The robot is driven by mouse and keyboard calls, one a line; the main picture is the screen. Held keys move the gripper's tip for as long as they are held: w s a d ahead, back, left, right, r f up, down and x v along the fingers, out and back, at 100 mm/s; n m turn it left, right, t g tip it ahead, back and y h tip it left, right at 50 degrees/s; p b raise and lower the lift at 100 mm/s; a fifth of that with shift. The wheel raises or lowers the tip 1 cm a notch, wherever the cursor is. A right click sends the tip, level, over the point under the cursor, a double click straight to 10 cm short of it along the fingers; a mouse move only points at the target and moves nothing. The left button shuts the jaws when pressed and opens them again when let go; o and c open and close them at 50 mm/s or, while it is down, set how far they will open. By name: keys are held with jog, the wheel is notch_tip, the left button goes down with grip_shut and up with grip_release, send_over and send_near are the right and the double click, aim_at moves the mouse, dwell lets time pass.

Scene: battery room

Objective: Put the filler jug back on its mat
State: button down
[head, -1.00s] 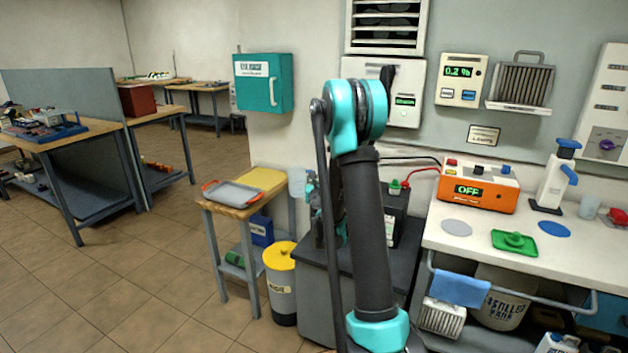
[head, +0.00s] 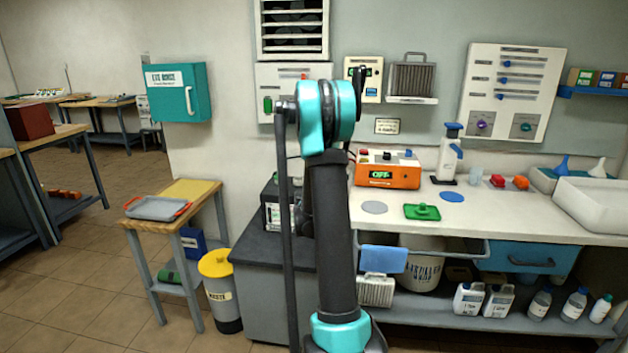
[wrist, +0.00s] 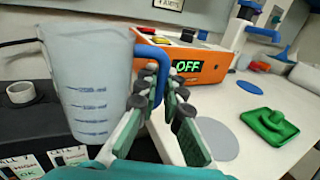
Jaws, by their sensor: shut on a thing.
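The filler jug (wrist: 88,85), a translucent cup with blue level marks and a blue handle (wrist: 155,58), fills the left of the wrist view, roughly upright. My gripper (wrist: 160,85) is shut on its handle. The jug appears over the dark battery top, left of the bench edge. In the head view my arm hides the jug and gripper. On the white bench lie a grey round mat (head: 374,207) and a blue round mat (head: 452,196). The grey mat also shows bare in the wrist view (wrist: 214,138), right of my gripper. Which mat is the jug's cannot be told.
A green tray with a green piece (head: 422,212) lies between the mats. The orange charger (head: 388,172), reading OFF, stands behind the grey mat. A white, blue-topped dispenser (head: 448,155) stands behind the blue mat. A white basin (head: 590,205) is at the right.

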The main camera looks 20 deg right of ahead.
jog(key=s+d+r+m+g+h, duration=0.25)
jog(key=s+d+m+g, duration=0.35)
jog(key=s+d+g, duration=0.5)
jog(key=shift+t+h, duration=0.25)
jog(key=shift+t, duration=0.55)
jog(key=shift+s+d+f, duration=0.15)
jog(key=shift+s+f, duration=0.35)
jog(key=shift+f, duration=0.65)
jog(key=shift+s+d+f, duration=0.2)
jog(key=shift+s+f, duration=0.3)
jog(key=shift+f, duration=0.7)
jog(key=shift+s+d+f, duration=0.15)
jog(key=shift+s+f, duration=0.35)
jog(key=shift+f, duration=0.65)
jog(key=shift+f, duration=0.45)
jog(key=c, duration=1.6)
grip_release()
jog(key=a, duration=1.2)
jog(key=shift+s, duration=0.2)
